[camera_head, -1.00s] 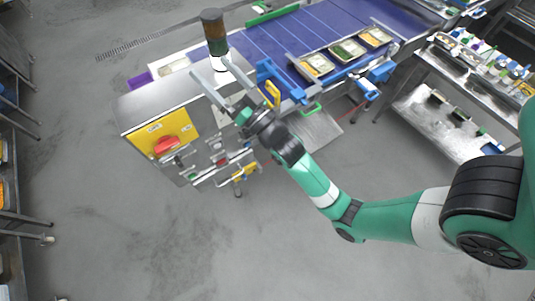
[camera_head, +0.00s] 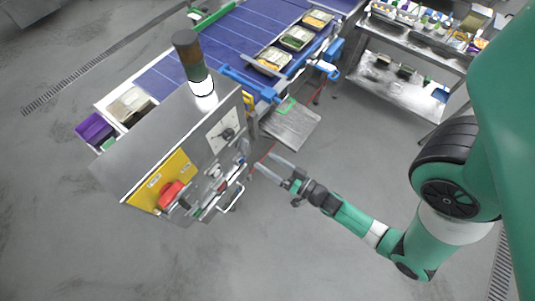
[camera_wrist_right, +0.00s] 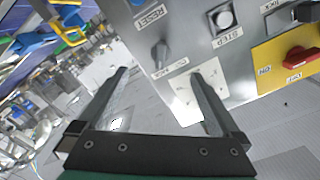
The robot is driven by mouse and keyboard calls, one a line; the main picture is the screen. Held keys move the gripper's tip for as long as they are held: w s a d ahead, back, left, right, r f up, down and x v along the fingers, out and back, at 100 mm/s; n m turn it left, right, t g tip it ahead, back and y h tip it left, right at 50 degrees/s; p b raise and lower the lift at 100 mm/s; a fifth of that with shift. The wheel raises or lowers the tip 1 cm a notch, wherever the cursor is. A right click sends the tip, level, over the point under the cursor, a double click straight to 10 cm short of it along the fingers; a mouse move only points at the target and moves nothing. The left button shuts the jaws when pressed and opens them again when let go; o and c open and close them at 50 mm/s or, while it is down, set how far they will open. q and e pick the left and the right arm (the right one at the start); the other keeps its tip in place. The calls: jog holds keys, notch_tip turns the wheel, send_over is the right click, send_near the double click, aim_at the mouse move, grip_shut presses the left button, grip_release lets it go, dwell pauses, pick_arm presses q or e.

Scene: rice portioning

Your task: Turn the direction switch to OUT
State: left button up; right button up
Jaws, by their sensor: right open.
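The machine's control box (camera_head: 137,163) stands left of centre in the head view. In the right wrist view a small grey knob (camera_wrist_right: 160,55), flanked by small upside-down labels, sits on its steel face; it looks like the direction switch, but I cannot read its labels or setting surely. My right gripper (camera_head: 263,160) is open and empty, just right of the box in the head view. In the right wrist view the knob appears between the open fingertips (camera_wrist_right: 160,73), seemingly apart from them. My left gripper is not in view.
A red handle (camera_head: 171,195) sits on a yellow panel (camera_wrist_right: 270,62). A white dial plate (camera_head: 222,129) is partly hidden by a finger in the wrist view. A STEP button (camera_wrist_right: 223,19) is near. A signal post (camera_head: 190,55) and blue conveyor (camera_head: 237,35) lie behind.

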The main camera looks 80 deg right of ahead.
aim_at(246, 148)
jog(key=b+x, duration=0.1)
jog(key=x, duration=0.8)
jog(key=shift+w+b, duration=0.25)
jog(key=shift+b, duration=0.05)
grip_shut()
dwell(0.7)
